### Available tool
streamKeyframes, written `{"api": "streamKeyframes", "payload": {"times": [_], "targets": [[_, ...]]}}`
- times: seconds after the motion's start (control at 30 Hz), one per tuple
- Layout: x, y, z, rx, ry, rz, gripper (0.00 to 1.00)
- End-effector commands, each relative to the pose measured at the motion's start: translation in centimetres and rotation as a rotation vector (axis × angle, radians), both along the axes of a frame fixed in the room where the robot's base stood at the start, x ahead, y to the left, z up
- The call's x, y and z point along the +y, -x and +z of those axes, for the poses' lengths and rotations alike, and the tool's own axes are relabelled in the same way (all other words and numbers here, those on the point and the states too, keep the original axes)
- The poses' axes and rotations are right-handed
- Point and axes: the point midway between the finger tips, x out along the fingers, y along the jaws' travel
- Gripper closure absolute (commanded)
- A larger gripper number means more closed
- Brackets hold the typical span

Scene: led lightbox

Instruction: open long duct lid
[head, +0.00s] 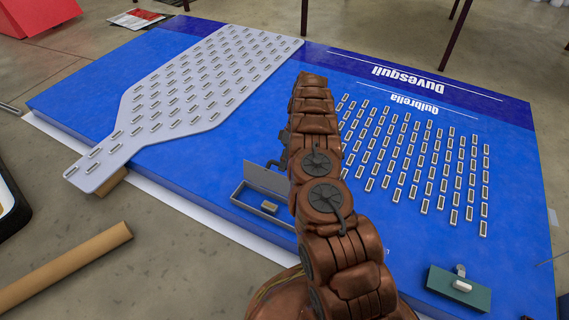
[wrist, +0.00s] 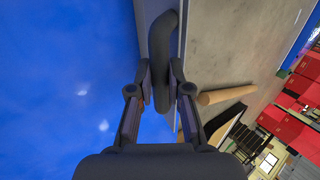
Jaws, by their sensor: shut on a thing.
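The long duct (head: 240,200) is a narrow grey trough at the front edge of the blue panel in the head view. Its grey lid (head: 262,177) stands raised along the far side, so the inside shows. A small beige block (head: 269,206) is in it. A dark curved handle (wrist: 162,35) shows in the wrist view, between the fingers of my gripper (wrist: 159,85), which is shut on it. In the head view my arm hides most of my gripper and the duct's right end.
The blue panel (head: 230,130) carries a grey perforated plate (head: 150,138) and rows of small light modules. A green box (head: 459,290) with a white piece is at the front right. A cardboard tube (head: 65,268) lies on the floor at left.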

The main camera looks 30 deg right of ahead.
Motion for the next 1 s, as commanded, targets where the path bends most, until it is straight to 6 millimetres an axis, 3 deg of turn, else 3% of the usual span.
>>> {"api": "streamKeyframes", "payload": {"times": [0.23,0.27,0.5,1.0], "targets": [[0.06,-0.13,0.08,-0.004,0.0,-0.001,1.0],[0.06,-0.13,0.08,-0.004,0.0,-0.001,0.8],[0.16,-0.1,0.05,-0.002,0.0,0.001,0.57],[0.22,-0.1,0.91,-0.002,0.0,0.002,0.57]]}}
